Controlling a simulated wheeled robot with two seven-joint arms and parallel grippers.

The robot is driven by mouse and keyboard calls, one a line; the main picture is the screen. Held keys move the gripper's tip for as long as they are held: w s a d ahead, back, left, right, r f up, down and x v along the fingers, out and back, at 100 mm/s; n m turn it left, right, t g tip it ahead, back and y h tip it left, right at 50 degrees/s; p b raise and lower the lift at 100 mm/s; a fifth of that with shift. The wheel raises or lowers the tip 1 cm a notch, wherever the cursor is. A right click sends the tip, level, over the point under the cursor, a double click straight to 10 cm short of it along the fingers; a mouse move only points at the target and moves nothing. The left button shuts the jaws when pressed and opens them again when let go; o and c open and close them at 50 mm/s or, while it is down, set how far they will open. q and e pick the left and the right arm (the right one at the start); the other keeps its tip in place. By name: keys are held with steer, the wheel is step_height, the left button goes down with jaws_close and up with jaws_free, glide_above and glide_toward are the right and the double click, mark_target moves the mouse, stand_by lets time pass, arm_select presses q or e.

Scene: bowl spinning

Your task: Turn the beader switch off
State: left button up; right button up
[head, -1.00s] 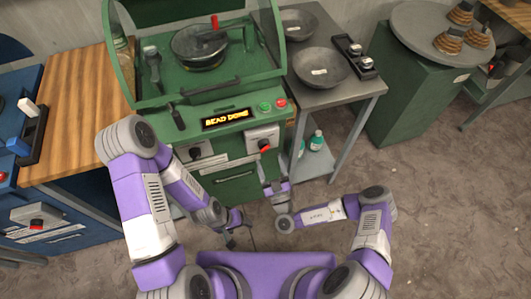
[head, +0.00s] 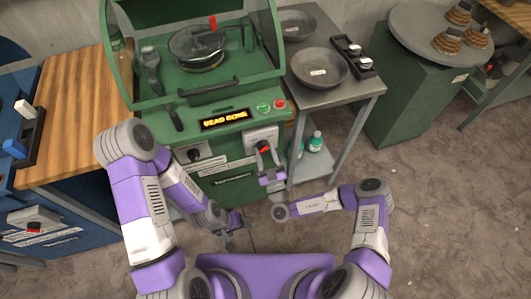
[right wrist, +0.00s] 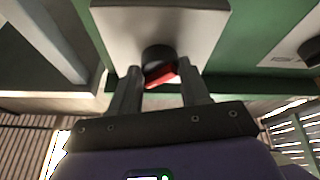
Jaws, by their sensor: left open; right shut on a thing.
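The beader is the green machine (head: 225,120), with a lit display (head: 225,119) reading "BEAD DONE". Its switch, a black knob with a red bar (right wrist: 158,66), sits on a pale plate (right wrist: 110,25) on the front panel. My right gripper (head: 264,153) is at this switch; in the right wrist view its fingers (right wrist: 160,92) stand on either side of the knob, shut on it. The red bar is tilted there. In the head view the gripper partly hides the knob. My left gripper (head: 233,222) is open and empty, low in front of the machine.
A second black knob (head: 194,154) is on the panel's left. Green and red buttons (head: 271,105) sit above the switch. A grey table with bowls (head: 319,67) stands right, a wooden bench (head: 72,100) left. The floor at front right is clear.

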steer(key=shift+n+y, duration=0.3)
steer(key=shift+n, duration=0.2)
steer(key=n+g+y+p, duration=0.1)
steer(key=n+g+p, duration=0.1)
steer(key=n+p, duration=0.2)
steer(key=n+g+y+p, duration=0.2)
steer(key=n+p, duration=0.2)
steer(key=n, duration=0.4)
steer(key=n+g+y+p, duration=0.1)
steer(key=n+g+p, duration=0.1)
steer(key=n+p, duration=0.3)
steer(key=shift+w+d+r+n+g+y, duration=0.15)
steer(key=shift+d+r+n+g+y, duration=0.2)
steer(key=shift+n, duration=0.35)
steer(key=shift+d+n+g+h+p, duration=0.1)
steer(key=shift+n+g+h+p, duration=0.4)
steer(key=shift+n+p, duration=0.95)
steer(key=o, duration=1)
steer(key=shift+o, duration=0.2)
